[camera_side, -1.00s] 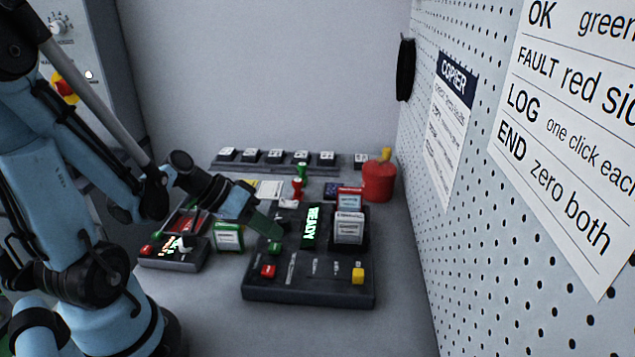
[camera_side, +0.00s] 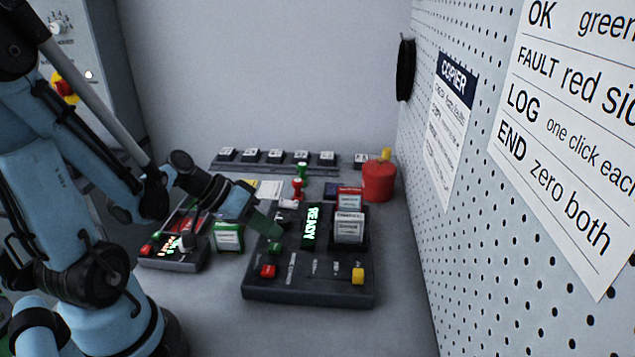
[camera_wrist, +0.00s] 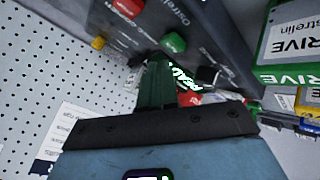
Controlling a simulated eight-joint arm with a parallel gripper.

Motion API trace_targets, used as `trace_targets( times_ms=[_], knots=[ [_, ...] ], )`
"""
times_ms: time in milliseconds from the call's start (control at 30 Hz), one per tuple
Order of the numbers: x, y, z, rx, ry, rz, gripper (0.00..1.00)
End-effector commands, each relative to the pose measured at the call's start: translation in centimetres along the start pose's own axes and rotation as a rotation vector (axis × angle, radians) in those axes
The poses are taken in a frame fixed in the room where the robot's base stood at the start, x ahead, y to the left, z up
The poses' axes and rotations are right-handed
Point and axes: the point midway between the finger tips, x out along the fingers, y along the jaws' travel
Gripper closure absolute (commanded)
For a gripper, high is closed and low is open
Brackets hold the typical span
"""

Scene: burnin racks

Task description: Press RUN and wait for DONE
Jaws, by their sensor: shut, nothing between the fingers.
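The dark copier box (camera_side: 300,294) stands on the bench with a lit green display (camera_side: 311,226) that reads READY. On its front panel are a green button (camera_side: 275,248), a red button (camera_side: 268,271) and a yellow button (camera_side: 358,276); the RUN label cannot be read. My gripper (camera_side: 275,233) is shut and empty, its green fingertips just above the green button. In the wrist view the shut fingertips (camera_wrist: 157,60) lie close beside the green button (camera_wrist: 173,43). I cannot tell whether they touch it.
White-labelled cartridges (camera_side: 348,228) stand in the box's right side. A smaller device (camera_side: 172,262) and a green-edged cartridge (camera_side: 228,238) stand to the left. A red canister (camera_side: 378,181) is behind, near the pegboard wall (camera_side: 470,250). Bench space in front of the box is clear.

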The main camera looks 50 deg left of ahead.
Motion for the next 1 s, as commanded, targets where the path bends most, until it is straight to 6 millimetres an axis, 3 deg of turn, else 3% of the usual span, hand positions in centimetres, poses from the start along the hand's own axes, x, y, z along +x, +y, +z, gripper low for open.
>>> trace_targets(
  times_ms=[1000],
  knots=[
    [0.60,-0.44,0.42,0.000,0.000,0.000,1.00]
  ],
)
